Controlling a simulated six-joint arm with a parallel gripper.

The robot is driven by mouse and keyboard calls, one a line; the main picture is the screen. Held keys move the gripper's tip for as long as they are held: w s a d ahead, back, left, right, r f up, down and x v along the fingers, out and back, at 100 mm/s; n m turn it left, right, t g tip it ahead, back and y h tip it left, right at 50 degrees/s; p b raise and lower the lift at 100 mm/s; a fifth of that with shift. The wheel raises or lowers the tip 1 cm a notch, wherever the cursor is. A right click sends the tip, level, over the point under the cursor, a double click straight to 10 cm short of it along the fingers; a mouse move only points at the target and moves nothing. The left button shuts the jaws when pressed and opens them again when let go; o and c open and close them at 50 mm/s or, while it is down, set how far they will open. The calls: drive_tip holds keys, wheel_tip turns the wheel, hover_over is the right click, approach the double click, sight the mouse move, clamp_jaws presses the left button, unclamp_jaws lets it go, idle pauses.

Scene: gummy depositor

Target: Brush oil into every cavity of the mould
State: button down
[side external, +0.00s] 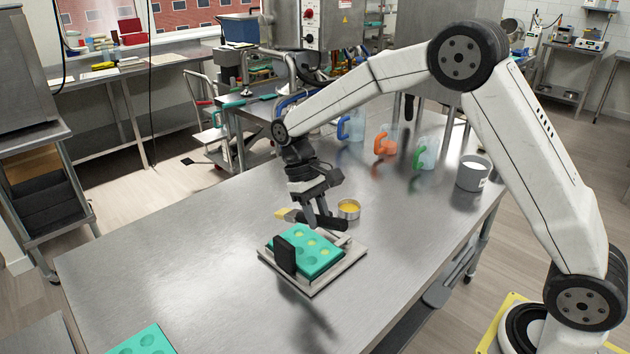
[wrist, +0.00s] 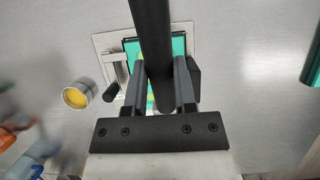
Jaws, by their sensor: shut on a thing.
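The teal mould (side external: 318,262) with round cavities lies in a pale holder (side external: 318,289) on the steel table. Several cavities look yellow and others plain teal. In the wrist view the mould (wrist: 179,45) is partly hidden behind the brush. My gripper (side external: 317,214) is shut on a brush with a dark handle (wrist: 151,35). It holds the brush above the far side of the mould. Pale yellow bristles (side external: 283,213) point left in the side view, apart from the mould. A small metal cup of yellow oil (side external: 348,209) stands just behind the holder; it also shows in the wrist view (wrist: 77,96).
A black block (side external: 285,255) stands upright at the mould's near left edge. Another teal mould (side external: 146,341) lies at the table's front left. The table's left is clear.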

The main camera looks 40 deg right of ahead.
hover_over(321, 266)
drive_tip(key=w, duration=0.1)
drive_tip(key=shift+w+d+f, duration=0.1)
drive_tip(key=shift+w+f, duration=0.05)
drive_tip(key=shift+f, duration=2.35)
drive_tip(key=shift+f, duration=0.8)
drive_tip(key=shift+s, duration=0.3)
drive_tip(key=shift+s, duration=0.25)
drive_tip(key=shift+s, duration=0.15)
drive_tip(key=shift+s+f, duration=0.15)
drive_tip(key=shift+s, duration=0.35)
drive_tip(key=shift+s, duration=0.25)
